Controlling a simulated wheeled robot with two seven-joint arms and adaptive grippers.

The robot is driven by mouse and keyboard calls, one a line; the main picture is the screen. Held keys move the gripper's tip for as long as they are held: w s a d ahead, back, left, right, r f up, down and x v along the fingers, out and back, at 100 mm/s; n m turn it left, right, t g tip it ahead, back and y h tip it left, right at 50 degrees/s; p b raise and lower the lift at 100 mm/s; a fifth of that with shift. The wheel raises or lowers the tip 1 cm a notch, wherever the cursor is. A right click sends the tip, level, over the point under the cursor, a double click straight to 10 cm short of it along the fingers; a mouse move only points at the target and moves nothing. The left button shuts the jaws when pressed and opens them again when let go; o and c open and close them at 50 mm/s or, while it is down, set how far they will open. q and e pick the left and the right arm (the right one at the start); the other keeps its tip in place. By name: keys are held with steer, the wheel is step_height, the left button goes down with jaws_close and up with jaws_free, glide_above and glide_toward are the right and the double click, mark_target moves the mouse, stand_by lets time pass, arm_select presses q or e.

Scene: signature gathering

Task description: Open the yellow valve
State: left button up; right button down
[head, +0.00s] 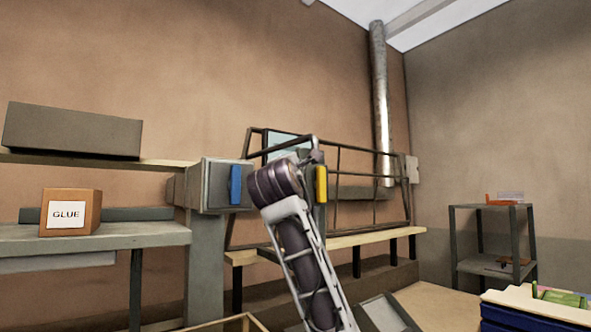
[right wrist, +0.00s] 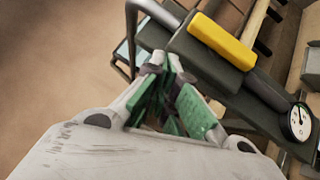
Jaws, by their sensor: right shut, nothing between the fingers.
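The yellow valve handle (head: 321,184) shows in the head view just right of my raised right arm, mounted on grey piping. In the right wrist view the yellow handle (right wrist: 222,42) is a bar on a dark grey block, lying diagonally at the upper right. My right gripper (right wrist: 163,70) points toward the block, with its green-padded fingers shut and empty. Its tips lie left of and below the yellow bar in that picture, apart from it. In the head view my arm hides most of this gripper. My left gripper is not in view.
A blue handle (head: 235,185) sits on a grey box left of my arm. A dark metal frame (head: 374,185) stands around the piping. A round gauge (right wrist: 299,121) is right of the valve. A GLUE box (head: 70,212) rests on the left bench. A grey shelf (head: 492,212) stands right.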

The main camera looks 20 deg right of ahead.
steer(key=s+a+b, duration=0.2)
steer(key=s+a, duration=0.1)
steer(key=s, duration=0.4)
steer(key=shift+s+a+f+b, duration=0.3)
steer(key=shift+b, duration=0.1)
stand_by(0.6)
